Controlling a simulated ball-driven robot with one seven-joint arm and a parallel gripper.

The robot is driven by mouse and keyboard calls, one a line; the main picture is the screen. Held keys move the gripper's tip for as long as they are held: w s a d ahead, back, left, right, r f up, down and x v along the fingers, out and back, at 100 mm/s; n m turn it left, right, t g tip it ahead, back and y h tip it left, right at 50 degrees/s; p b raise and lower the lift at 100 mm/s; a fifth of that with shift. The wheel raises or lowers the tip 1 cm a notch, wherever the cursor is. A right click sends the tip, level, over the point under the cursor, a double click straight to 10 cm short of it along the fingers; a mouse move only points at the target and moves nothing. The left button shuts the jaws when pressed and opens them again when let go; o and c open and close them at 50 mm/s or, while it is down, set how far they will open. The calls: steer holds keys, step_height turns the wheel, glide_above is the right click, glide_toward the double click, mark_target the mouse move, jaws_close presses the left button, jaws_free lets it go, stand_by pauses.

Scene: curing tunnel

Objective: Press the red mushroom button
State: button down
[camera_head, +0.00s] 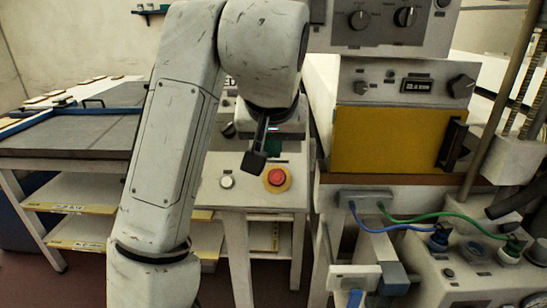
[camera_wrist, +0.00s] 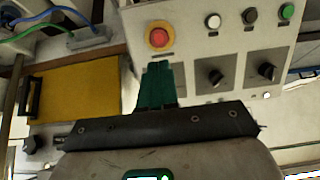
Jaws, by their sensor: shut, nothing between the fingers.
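The red mushroom button (camera_head: 276,177) sits on a yellow round plate on the pale control panel (camera_head: 240,197), in the middle of the head view. In the wrist view the red button (camera_wrist: 158,37) is at the top, in full sight. My gripper (camera_head: 254,162) is shut and empty, its dark tip up and to the left of the button in the head view. In the wrist view the shut fingers (camera_wrist: 157,68) point at the panel, with their tips just below the button's yellow plate. They do not cover the red cap. The depth gap to the panel is hard to judge.
A white button (camera_head: 227,182) lies left of the red one. The wrist view also shows a black button (camera_wrist: 249,15), a green button (camera_wrist: 286,11) and two dark knobs (camera_wrist: 216,76). A yellow-fronted machine (camera_head: 385,138) and blue and green cables (camera_head: 420,219) are at right.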

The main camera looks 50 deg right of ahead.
steer(key=b, duration=0.2)
glide_toward(276, 177)
steer(key=x, duration=0.5)
steer(key=shift+f, duration=0.2)
steer(key=shift+w+d+f, duration=0.35)
steer(key=shift+f, duration=0.1)
